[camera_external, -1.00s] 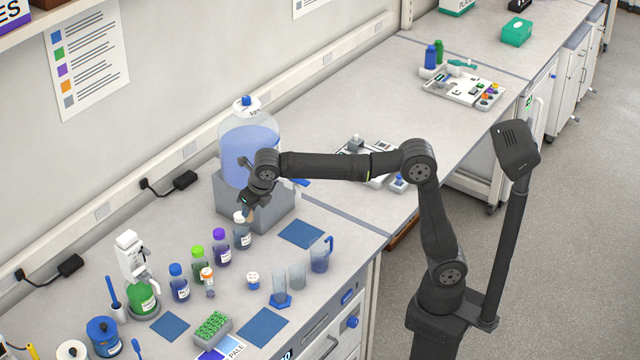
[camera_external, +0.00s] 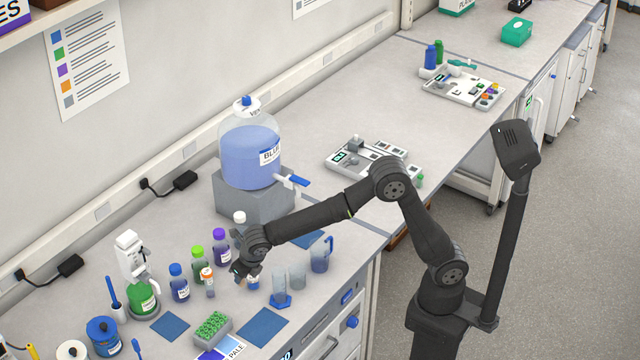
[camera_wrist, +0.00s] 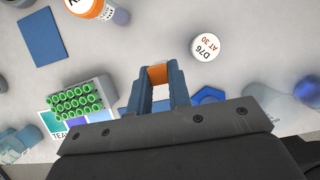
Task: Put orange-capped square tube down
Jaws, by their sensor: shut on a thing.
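My gripper (camera_wrist: 158,80) has its two blue fingers closed on the orange cap of the square tube (camera_wrist: 158,74) in the wrist view. Only the orange top shows between the fingers; the tube's body is hidden. In the external view my gripper (camera_external: 243,270) is low over the front bench, right of the orange-capped round bottle (camera_external: 208,274) and by the small white-capped vial (camera_external: 253,283). The held tube cannot be made out there. I cannot tell whether its bottom touches the bench.
A green tube rack (camera_external: 212,327) stands between two blue mats, (camera_external: 170,327) and (camera_external: 262,327). Beakers (camera_external: 297,278) and a hexagon-based cylinder (camera_external: 281,299) stand right of my gripper. Capped bottles (camera_external: 180,285) stand left. The vial's lid (camera_wrist: 207,46) reads "D76 AT 30".

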